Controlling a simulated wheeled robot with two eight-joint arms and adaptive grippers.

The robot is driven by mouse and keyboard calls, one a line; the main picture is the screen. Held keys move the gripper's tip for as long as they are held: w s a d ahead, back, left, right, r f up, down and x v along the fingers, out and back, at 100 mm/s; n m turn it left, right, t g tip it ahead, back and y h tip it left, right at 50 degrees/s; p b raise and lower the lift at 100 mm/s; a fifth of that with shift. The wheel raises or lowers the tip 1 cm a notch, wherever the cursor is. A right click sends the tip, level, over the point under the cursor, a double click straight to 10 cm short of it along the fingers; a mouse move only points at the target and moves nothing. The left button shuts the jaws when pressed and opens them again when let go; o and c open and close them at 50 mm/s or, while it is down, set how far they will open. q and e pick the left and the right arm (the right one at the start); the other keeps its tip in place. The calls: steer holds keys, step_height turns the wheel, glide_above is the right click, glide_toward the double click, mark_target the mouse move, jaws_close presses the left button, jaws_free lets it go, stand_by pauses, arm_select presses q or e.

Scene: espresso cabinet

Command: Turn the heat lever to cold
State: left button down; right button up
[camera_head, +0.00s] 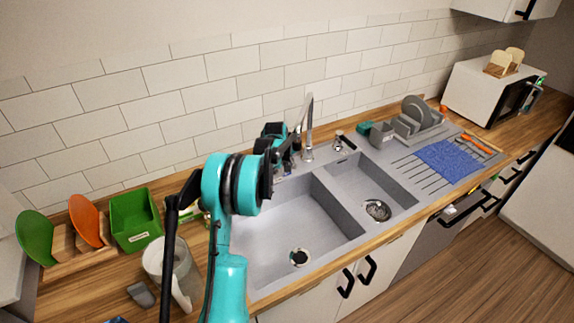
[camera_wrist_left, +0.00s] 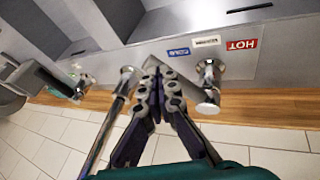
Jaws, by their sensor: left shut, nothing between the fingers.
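My left gripper (camera_head: 285,154) reaches over the sink's back edge, beside the tall chrome tap (camera_head: 309,125). In the left wrist view its fingers (camera_wrist_left: 160,76) are shut and empty. A chrome fitting (camera_wrist_left: 208,84), which looks like the heat lever, stands just right of the fingers there, near a red HOT label (camera_wrist_left: 241,45). A small blue label (camera_wrist_left: 178,51) lies beyond the fingertips, and a white label (camera_wrist_left: 207,40) sits between the two. I cannot tell whether the fingers touch the lever, nor its exact angle. My right gripper is not in view.
The tap base (camera_wrist_left: 128,73) stands close left of the fingers in the wrist view. A small fixture (camera_head: 338,139) is right of the tap. A dish rack (camera_head: 412,124) stands farther right. A green bin (camera_head: 135,220) and a pitcher (camera_head: 181,270) stand left of the sink.

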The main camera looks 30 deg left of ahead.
arm_select(q)
steer(key=shift+w, duration=0.2)
stand_by(0.5)
steer(key=v, duration=1.2)
steer(key=shift+s+f, duration=0.1)
